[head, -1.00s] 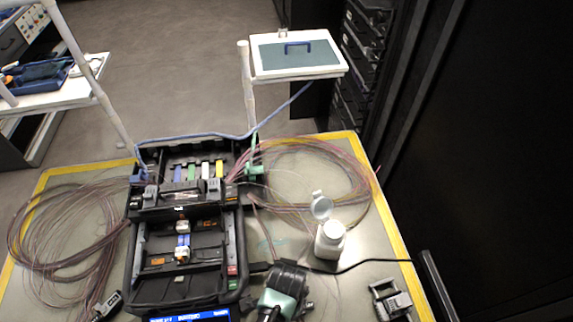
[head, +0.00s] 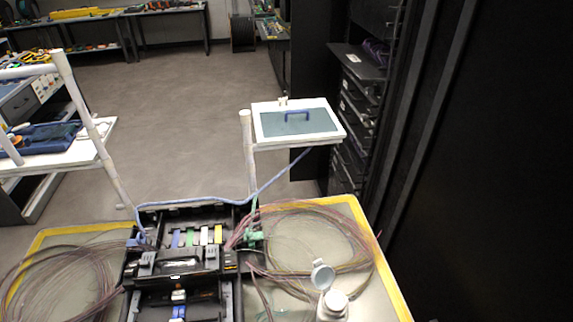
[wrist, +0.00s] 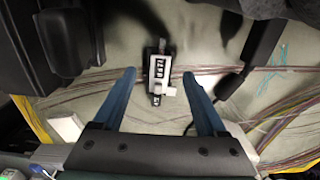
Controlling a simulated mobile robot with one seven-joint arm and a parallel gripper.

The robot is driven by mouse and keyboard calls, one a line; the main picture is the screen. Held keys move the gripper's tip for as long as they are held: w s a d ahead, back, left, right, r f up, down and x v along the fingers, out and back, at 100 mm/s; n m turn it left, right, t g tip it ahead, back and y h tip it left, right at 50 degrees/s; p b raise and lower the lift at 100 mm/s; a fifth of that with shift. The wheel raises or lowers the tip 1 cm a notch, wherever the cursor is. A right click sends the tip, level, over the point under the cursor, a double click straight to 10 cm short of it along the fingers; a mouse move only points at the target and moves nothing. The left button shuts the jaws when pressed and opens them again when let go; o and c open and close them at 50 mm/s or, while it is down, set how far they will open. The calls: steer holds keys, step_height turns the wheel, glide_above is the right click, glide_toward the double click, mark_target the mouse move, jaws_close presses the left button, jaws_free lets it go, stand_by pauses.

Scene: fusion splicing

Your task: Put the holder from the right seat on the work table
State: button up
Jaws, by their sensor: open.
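A small black holder with a white part and pale slots (wrist: 160,68) shows in the wrist view. It appears to lie on the grey work table (wrist: 106,92), with thin fibres running past or through it. My gripper (wrist: 158,76) is open, its two blue fingers to the left and right of the holder in the picture, with gaps on both sides. I cannot tell how high the fingertips are above the table. The head view shows the work table (head: 371,300) and the black splicing case (head: 190,258), but neither my gripper nor this holder. The right seat cannot be made out.
Coiled fibres (head: 330,222) lie on the table's right side, with more coils (head: 60,268) at left. A white bottle with an open lid (head: 333,305) stands at the front right. In the wrist view, dark bodies flank the holder.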

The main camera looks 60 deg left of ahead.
step_height(320, 180, up, 10)
steer(key=shift+f, duration=0.2)
steer(key=w+r+n+t+y, duration=0.25)
steer(key=w+r+t, duration=0.65)
steer(key=w+r, duration=1.1)
steer(key=w+d+r+t+y, duration=0.1)
steer(key=w+d+r+t, duration=0.2)
steer(key=r, duration=0.4)
steer(key=w+d+r+t, duration=0.1)
steer(key=w+r+t, duration=0.1)
steer(key=w+r, duration=0.35)
steer(key=s+d+r+n+t, duration=0.1)
steer(key=d+r+t, duration=0.2)
steer(key=r, duration=0.6)
steer(key=s+d+r+t, duration=0.1)
steer(key=d+r+t, duration=0.2)
steer(key=r, duration=0.6)
steer(key=s+d+r+t+h, duration=0.1)
steer(key=s+d+r+t, duration=0.1)
steer(key=r, duration=0.4)
steer(key=s+d+r+t+h, duration=0.1)
steer(key=s+d+r+t, duration=0.2)
steer(key=s+r, duration=0.2)
steer(key=s+d+r+n+t+h, duration=0.1)
steer(key=s+d+r+t, duration=0.1)
steer(key=r, duration=0.6)
steer(key=shift+s+d, duration=0.65)
steer(key=shift+s, duration=0.3)
